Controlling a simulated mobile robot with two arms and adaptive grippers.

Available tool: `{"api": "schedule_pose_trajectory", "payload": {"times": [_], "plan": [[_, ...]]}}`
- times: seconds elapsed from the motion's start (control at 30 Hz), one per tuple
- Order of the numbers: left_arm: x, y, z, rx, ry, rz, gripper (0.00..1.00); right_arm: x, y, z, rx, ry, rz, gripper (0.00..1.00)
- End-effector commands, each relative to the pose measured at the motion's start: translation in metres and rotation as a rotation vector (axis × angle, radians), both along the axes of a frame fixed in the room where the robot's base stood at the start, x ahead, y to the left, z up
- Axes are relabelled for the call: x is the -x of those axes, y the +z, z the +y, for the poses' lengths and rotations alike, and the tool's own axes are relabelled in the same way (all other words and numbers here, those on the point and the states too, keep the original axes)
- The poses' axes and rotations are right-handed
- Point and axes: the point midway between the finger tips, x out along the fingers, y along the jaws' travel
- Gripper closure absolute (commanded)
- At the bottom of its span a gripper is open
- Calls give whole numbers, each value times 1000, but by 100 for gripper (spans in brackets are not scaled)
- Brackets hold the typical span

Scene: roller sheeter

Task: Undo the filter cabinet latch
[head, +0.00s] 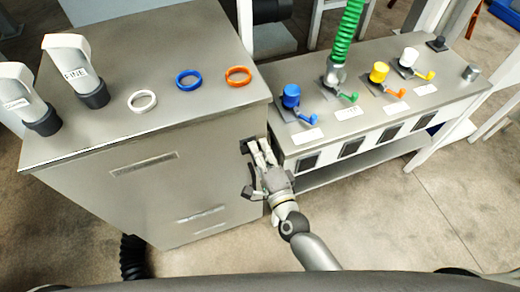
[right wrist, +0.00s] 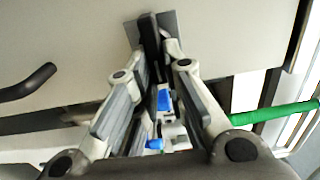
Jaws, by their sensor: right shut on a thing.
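The grey filter cabinet (head: 130,195) stands at the left in the head view. A dark latch (head: 248,146) sits near the top right of its front. My right gripper (head: 259,152) reaches up to it from below. In the right wrist view the gripper (right wrist: 158,50) is shut on the dark upright latch lever (right wrist: 147,35), which stands in front of a grey plate on the cabinet face. The fingers partly hide the lever, so its exact angle is hard to tell. My left gripper is not in view.
White, blue and orange rings (head: 238,76) and two white-and-grey fittings (head: 75,70) stand on the cabinet top. A bench (head: 350,115) with coloured valves and a green hose (head: 346,32) is close at the right. A black bar handle (right wrist: 28,82) juts out in the right wrist view.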

Motion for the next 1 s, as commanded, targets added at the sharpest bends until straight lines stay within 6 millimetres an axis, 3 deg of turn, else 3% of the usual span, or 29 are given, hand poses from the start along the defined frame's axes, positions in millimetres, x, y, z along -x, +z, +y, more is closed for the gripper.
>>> {"api": "schedule_pose_trajectory", "payload": {"times": [0.03,0.2,0.57,0.73,1.0], "plan": [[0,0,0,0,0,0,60,-2,5,0,-9,-4,-8,86],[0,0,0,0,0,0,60,-2,4,0,-6,-4,-6,67],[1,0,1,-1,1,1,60,2,1,-1,-2,-1,-2,67],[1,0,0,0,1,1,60,24,0,-8,-1,0,1,67],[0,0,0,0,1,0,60,79,0,-26,-1,0,0,67]]}}
